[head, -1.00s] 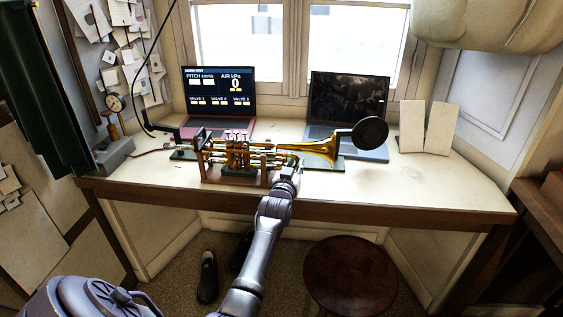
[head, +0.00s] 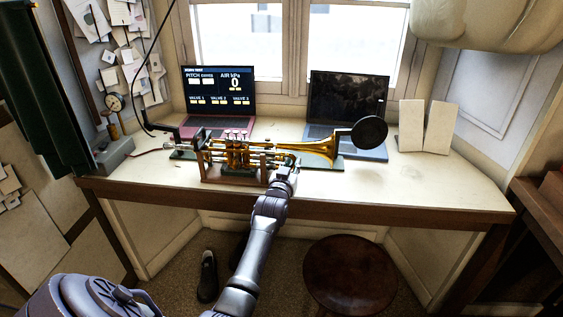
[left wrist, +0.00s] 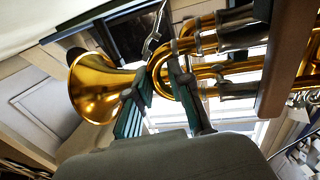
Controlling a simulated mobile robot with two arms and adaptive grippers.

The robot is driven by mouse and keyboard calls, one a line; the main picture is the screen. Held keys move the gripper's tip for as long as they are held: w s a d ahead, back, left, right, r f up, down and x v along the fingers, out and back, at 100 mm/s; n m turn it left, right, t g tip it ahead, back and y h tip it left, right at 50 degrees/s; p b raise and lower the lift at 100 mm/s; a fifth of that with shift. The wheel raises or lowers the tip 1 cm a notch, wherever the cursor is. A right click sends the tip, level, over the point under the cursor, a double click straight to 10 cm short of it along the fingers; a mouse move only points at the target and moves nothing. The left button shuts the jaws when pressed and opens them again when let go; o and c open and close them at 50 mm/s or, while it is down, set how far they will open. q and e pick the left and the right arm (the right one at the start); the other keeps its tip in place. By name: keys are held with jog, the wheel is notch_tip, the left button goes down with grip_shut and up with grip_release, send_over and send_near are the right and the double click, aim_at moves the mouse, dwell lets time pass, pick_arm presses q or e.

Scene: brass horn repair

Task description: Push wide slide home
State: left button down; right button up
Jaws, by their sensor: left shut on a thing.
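The brass horn (head: 318,153) lies level in a wooden cradle (head: 228,175) on the bench, its bell toward the right. A dark round disc (head: 369,132) shows at the bell end. My left gripper (head: 287,166) is at the front of the horn, right of the valves. In the left wrist view, the gripper's (left wrist: 163,88) green-padded fingers reach up around the curved brass bow of the wide slide (left wrist: 157,68). The gripper is shut on this slide. The exact contact is partly hidden, and I cannot tell how much of the slide's tubing is exposed. My right gripper is out of view.
A laptop (head: 218,92) with pitch and air readings stands behind the horn, and a dark-screened laptop (head: 348,100) stands behind the bell. Two pale cards (head: 425,127) stand at right. A round stool (head: 350,275) is below the bench. The bench's right part is clear.

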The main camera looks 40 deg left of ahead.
pick_arm(q)
jog(key=shift+s+a+f, duration=0.25)
jog(key=shift+s+a, duration=0.1)
jog(key=shift+a, duration=0.15)
jog(key=shift+d, duration=0.1)
dwell(1.2)
jog(key=c, duration=1)
grip_release()
jog(key=shift+w, duration=0.1)
jog(key=shift+r, duration=0.1)
